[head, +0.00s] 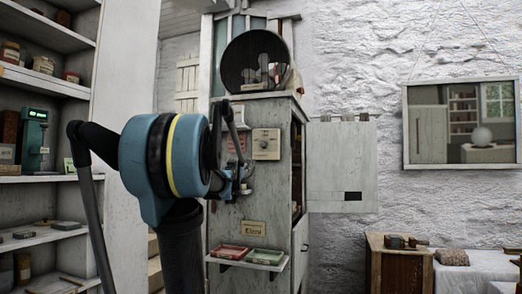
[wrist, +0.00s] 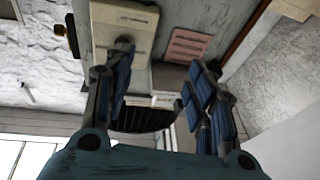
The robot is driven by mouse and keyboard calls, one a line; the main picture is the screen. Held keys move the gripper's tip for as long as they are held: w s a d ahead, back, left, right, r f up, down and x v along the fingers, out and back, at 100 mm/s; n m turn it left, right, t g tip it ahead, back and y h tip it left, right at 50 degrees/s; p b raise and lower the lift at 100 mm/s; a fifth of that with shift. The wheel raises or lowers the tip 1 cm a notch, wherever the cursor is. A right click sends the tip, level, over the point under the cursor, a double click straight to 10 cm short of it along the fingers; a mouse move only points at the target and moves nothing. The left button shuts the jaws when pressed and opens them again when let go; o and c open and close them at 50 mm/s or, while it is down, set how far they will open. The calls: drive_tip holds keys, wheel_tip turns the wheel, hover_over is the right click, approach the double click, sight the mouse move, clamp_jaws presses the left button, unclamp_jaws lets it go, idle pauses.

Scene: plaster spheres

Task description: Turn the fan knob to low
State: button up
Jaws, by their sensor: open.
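The black round fan (head: 254,62) stands on top of a tall pale cabinet. A beige control plate (head: 266,144) with a small dark knob (head: 264,145) is on the cabinet front below it. My gripper (head: 241,186) is close to the cabinet front, below and left of the plate, partly hidden by my arm. In the wrist view, my gripper (wrist: 160,57) has its fingers spread with nothing between them. The beige plate (wrist: 128,20) shows beyond the left finger's tip. That finger covers part of it, and I cannot make out the knob's setting.
A pink paper (wrist: 188,45) is on the cabinet beside the plate. A small ledge (head: 247,266) below holds a red tray (head: 232,252) and a green tray (head: 264,257). An open door panel (head: 341,165) juts out right. Shelves (head: 45,179) stand left.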

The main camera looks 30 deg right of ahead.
drive_tip(key=s+d+r+m+g+h, duration=0.1)
drive_tip(key=s+d+r+m+h, duration=0.15)
drive_tip(key=d+r, duration=0.2)
approach(263, 145)
drive_tip(key=shift+n+g+h, duration=0.25)
drive_tip(key=shift+g+h, duration=0.05)
drive_tip(key=shift+h, duration=0.05)
drive_tip(key=x, duration=0.8)
drive_tip(key=shift+w+d+r, duration=0.1)
drive_tip(key=shift+w+r, duration=0.05)
drive_tip(key=shift+w, duration=0.3)
